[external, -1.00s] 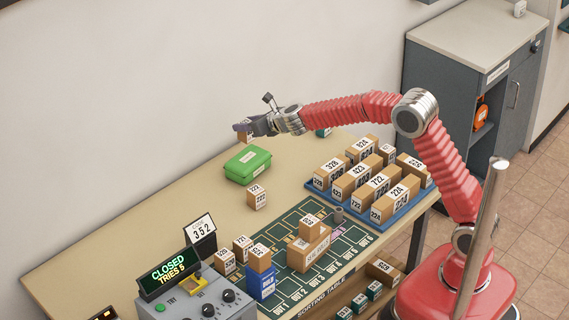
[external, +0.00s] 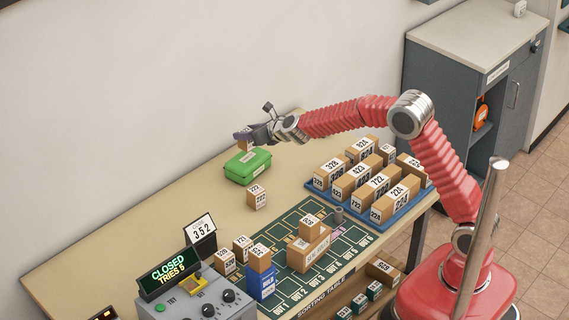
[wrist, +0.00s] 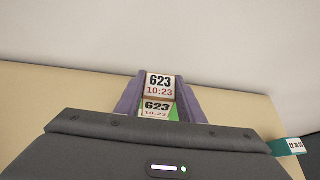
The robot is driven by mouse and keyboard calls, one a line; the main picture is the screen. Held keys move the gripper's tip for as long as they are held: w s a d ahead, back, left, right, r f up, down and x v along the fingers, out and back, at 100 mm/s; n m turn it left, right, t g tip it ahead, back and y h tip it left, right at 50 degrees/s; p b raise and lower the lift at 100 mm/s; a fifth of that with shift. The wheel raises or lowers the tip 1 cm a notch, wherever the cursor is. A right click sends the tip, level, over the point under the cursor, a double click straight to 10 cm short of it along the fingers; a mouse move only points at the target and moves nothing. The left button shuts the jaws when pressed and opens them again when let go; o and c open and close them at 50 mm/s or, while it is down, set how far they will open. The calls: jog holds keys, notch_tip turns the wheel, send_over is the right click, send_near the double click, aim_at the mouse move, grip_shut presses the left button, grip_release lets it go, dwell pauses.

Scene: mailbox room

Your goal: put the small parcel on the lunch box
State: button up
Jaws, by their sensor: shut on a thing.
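My gripper (external: 246,137) is shut on a small parcel, a small brown box with a white label, held just above the green lunch box. In the wrist view the small parcel (wrist: 160,86) sits between the two purple fingers, its label reading 623 and 10:23. The green lunch box (external: 247,166) lies on the table near the wall; a sliver of its green shows below the parcel in the wrist view (wrist: 174,114). I cannot tell whether the parcel touches the lid.
A brown parcel (external: 257,197) stands just in front of the lunch box. A blue tray (external: 382,220) of several boxes is to the right. More parcels and a control box (external: 210,296) are at the front. The table's left part is clear.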

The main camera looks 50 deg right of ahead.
aim_at(248, 142)
jog(key=shift+f, duration=0.15)
jog(key=shift+f, duration=1.8)
jog(key=shift+f, duration=0.1)
jog(key=o, duration=1.1)
jog(key=shift+s, duration=0.1)
jog(key=shift+s+r, duration=0.25)
jog(key=shift+r, duration=0.05)
jog(key=v, duration=1.1)
jog(key=shift+s, duration=0.15)
